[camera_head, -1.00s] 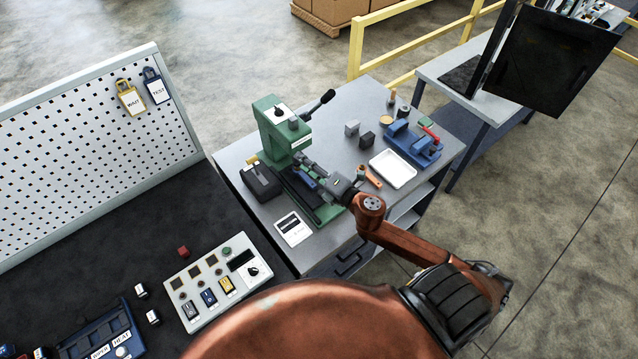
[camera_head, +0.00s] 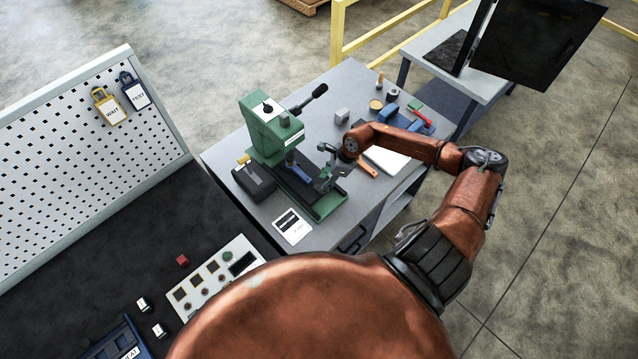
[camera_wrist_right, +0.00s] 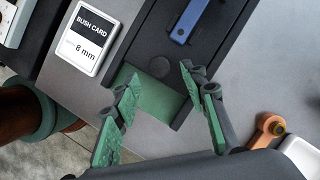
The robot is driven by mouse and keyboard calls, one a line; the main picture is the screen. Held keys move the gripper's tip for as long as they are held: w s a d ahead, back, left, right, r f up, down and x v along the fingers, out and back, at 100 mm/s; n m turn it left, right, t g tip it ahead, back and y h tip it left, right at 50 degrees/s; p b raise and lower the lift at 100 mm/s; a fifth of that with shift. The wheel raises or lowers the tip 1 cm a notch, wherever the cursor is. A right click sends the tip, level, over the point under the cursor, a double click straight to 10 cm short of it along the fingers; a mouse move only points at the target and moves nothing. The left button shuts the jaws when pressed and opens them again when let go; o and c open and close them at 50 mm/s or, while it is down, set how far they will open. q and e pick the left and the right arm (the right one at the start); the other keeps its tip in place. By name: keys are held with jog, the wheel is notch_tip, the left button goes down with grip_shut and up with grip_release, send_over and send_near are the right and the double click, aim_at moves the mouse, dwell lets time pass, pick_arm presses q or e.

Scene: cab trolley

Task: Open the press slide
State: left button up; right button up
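The green press (camera_head: 268,128) stands on the grey table, with its black lever to the right. A dark slide plate (camera_head: 301,180) lies on the green base in front of it; it also shows in the right wrist view (camera_wrist_right: 155,45). A blue bar (camera_head: 297,167) rests over the dark plate, also in the wrist view (camera_wrist_right: 190,18). My right gripper (camera_head: 328,166) is above the near end of the base. In the wrist view, its two green-padded fingers (camera_wrist_right: 160,73) are apart and empty, over the green end of the base (camera_wrist_right: 152,98). My left gripper is out of view.
A white bush card (camera_head: 292,226) lies left of the base, and a black box (camera_head: 254,181) beside the press. A white tray (camera_head: 385,160), an orange-handled tool (camera_head: 367,167) and a blue fixture (camera_head: 412,125) are to the right, partly behind my arm.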

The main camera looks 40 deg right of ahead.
aim_at(318, 187)
jog(key=shift+x, duration=1.25)
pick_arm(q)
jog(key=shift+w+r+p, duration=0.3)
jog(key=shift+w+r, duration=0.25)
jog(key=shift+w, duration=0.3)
pick_arm(e)
jog(key=shift+w+a+f, duration=0.2)
jog(key=shift+a+f, duration=0.05)
jog(key=shift+f, duration=0.25)
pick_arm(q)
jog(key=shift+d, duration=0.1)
pick_arm(e)
jog(key=shift+c, duration=0.6)
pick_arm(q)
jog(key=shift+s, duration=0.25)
pick_arm(e)
grip_shut()
